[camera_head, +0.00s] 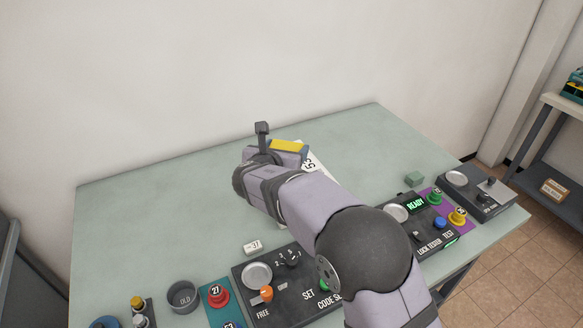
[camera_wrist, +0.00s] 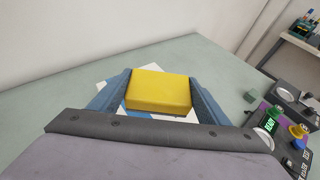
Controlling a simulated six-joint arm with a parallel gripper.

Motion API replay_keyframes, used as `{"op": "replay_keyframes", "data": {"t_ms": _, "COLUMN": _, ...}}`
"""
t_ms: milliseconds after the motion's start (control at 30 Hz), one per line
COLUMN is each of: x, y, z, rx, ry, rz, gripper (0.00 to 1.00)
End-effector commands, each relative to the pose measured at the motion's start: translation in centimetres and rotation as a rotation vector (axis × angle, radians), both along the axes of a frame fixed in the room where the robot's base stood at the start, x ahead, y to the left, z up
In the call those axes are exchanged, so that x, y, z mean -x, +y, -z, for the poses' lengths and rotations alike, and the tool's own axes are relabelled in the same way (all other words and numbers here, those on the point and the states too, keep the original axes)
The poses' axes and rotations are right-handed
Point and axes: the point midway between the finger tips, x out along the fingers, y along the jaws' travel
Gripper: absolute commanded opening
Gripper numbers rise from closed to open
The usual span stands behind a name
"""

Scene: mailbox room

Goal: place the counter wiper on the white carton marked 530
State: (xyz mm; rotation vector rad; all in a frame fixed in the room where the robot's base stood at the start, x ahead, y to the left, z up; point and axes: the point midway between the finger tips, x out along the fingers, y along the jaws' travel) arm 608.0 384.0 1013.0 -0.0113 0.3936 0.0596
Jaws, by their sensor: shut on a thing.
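The counter wiper is a yellow block (camera_wrist: 160,91), held between the two blue fingers of my gripper (camera_wrist: 160,88) in the wrist view. In the head view its yellow top (camera_head: 287,145) shows at the end of my arm. The white carton (camera_head: 311,164) lies just beyond and below the wiper in the head view, with part of its number showing and the rest hidden by my arm. In the wrist view a white surface (camera_wrist: 113,84) shows under and around the fingers. I cannot tell whether the wiper touches it.
A control panel (camera_head: 290,285) with knobs and a dish stands at the front of the green table (camera_head: 130,205). A lock tester (camera_head: 425,225) and another panel (camera_head: 478,190) stand at right. A small green block (camera_head: 414,179) and a tag (camera_head: 253,247) lie nearby. The table's back left is clear.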

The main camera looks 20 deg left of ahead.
Motion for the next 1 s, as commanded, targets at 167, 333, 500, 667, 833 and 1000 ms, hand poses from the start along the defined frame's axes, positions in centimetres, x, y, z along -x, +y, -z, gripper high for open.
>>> {"op": "replay_keyframes", "data": {"t_ms": 167, "x": 0.0, "y": -1.7, "z": 0.2, "rx": -0.001, "ry": -0.001, "rz": 0.060, "gripper": 0.47}}
{"op": "replay_keyframes", "data": {"t_ms": 333, "x": 0.0, "y": -1.8, "z": 0.6, "rx": 0.001, "ry": 0.000, "rz": 0.061, "gripper": 0.47}}
{"op": "replay_keyframes", "data": {"t_ms": 500, "x": 0.0, "y": -1.8, "z": 3.0, "rx": 0.003, "ry": 0.002, "rz": 0.061, "gripper": 0.47}}
{"op": "replay_keyframes", "data": {"t_ms": 667, "x": 0.0, "y": -1.7, "z": 5.3, "rx": 0.002, "ry": 0.001, "rz": 0.060, "gripper": 0.47}}
{"op": "replay_keyframes", "data": {"t_ms": 833, "x": 0.0, "y": -1.7, "z": 6.3, "rx": -0.001, "ry": -0.001, "rz": 0.061, "gripper": 0.47}}
{"op": "replay_keyframes", "data": {"t_ms": 1000, "x": 0.0, "y": -1.7, "z": 6.7, "rx": 0.000, "ry": -0.001, "rz": 0.061, "gripper": 0.47}}
